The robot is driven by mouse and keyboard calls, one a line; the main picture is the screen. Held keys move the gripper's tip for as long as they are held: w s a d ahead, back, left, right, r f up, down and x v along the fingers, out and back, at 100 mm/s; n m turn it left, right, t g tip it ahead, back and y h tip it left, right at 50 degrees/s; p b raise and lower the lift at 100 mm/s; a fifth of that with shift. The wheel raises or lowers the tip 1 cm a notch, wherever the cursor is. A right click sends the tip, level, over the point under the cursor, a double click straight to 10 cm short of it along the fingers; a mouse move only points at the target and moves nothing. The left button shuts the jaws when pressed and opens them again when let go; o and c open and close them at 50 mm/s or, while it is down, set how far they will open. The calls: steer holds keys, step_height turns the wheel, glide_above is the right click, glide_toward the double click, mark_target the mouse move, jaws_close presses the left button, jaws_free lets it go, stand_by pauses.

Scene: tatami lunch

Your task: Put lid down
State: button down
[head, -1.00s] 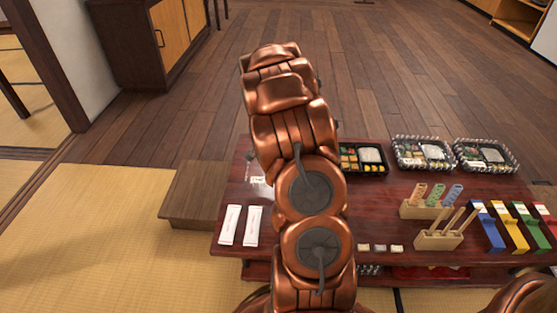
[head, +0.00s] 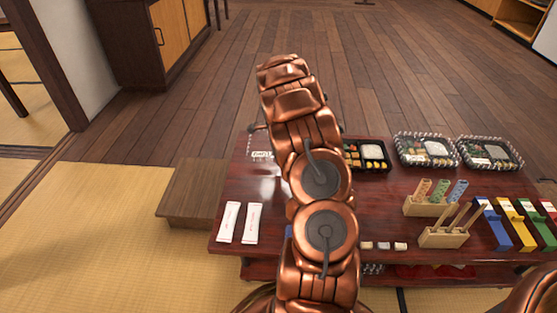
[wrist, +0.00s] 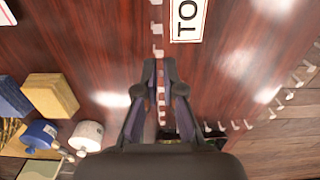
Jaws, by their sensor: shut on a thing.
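In the wrist view my gripper (wrist: 160,66) is shut on one edge of a clear lid (wrist: 157,29). The lid is see-through and shows mainly by the white glints along its rim, with another rim edge at the right. The dark red table shows through and around it. A white label with black letters (wrist: 187,18) lies near the fingertips; I cannot tell whether it is on the lid or the table. Whether the lid touches the table is unclear. In the head view my arm hides the fingers and most of the lid.
An uncovered black food tray (head: 374,155) stands right of my arm. Two clear-covered trays (head: 425,149) (head: 489,153) stand farther right. Wooden holders (head: 443,236) and coloured boxes (head: 492,224) fill the right front. White packets (head: 228,222) lie front left. A wooden step (head: 197,194) adjoins the table's left.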

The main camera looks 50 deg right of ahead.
steer(key=shift+w+d+f, duration=0.1)
steer(key=shift+w+d, duration=0.5)
steer(key=shift+d, duration=0.1)
step_height(320, 180, down, 4)
steer(key=shift+r+b, duration=0.15)
steer(key=shift+b, duration=1.05)
steer(key=shift+w+r, duration=0.1)
steer(key=c, duration=1.3)
jaws_free()
step_height(320, 180, up, 12)
steer(key=p, duration=0.4)
